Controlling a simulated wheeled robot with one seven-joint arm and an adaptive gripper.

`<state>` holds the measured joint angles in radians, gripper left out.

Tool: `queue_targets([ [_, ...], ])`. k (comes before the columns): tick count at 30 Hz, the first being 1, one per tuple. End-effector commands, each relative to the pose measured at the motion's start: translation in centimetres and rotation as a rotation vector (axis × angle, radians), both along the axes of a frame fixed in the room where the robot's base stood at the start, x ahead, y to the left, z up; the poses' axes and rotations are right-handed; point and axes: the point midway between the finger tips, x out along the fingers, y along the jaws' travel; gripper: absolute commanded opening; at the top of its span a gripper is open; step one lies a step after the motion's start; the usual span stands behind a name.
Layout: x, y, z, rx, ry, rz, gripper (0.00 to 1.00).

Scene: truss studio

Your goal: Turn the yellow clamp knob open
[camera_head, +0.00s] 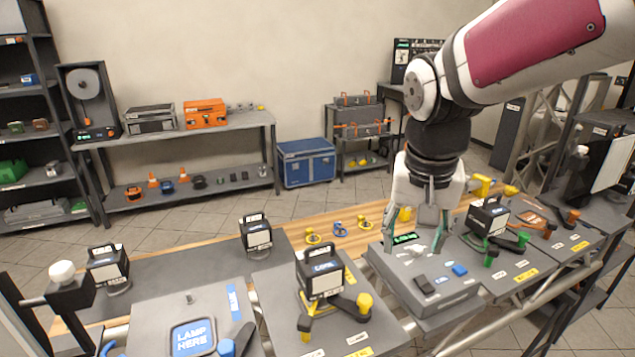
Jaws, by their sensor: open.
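A clamp with a yellow knob (364,303) stands on a grey plate in the front middle of the bench. Its dark arm runs from the knob to a black labelled box (320,275), and a second yellow part (304,322) shows at its lower left. My gripper (414,242) points down with its fingers apart and empty. It is above a grey box with a green display, to the right of the yellow knob and farther back, not touching it. Whether the clamp is open or closed I cannot tell.
The grey box (425,300) with a blue button stands right of the clamp. A similar clamp with a green knob (491,258) and one with an orange knob (573,215) are farther right. Small yellow and blue rings (339,229) lie on the wood behind. A "lamp here" plate (192,338) is front left.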

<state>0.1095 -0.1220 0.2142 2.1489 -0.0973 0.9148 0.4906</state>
Motion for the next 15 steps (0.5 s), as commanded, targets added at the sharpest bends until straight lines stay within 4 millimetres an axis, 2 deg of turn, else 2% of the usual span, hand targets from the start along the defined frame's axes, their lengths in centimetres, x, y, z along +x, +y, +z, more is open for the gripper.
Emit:
queue_targets([
  [1,1.7,0.3,-1.5,0.010,0.029,-0.026,0.51],
  [6,6.4,1.5,-5.8,0.047,0.103,-0.129,0.51],
  [10,9.2,2.3,-9.0,0.077,0.150,-0.199,0.51],
  [15,11.2,3.0,-11.6,0.105,0.188,-0.261,0.51],
])
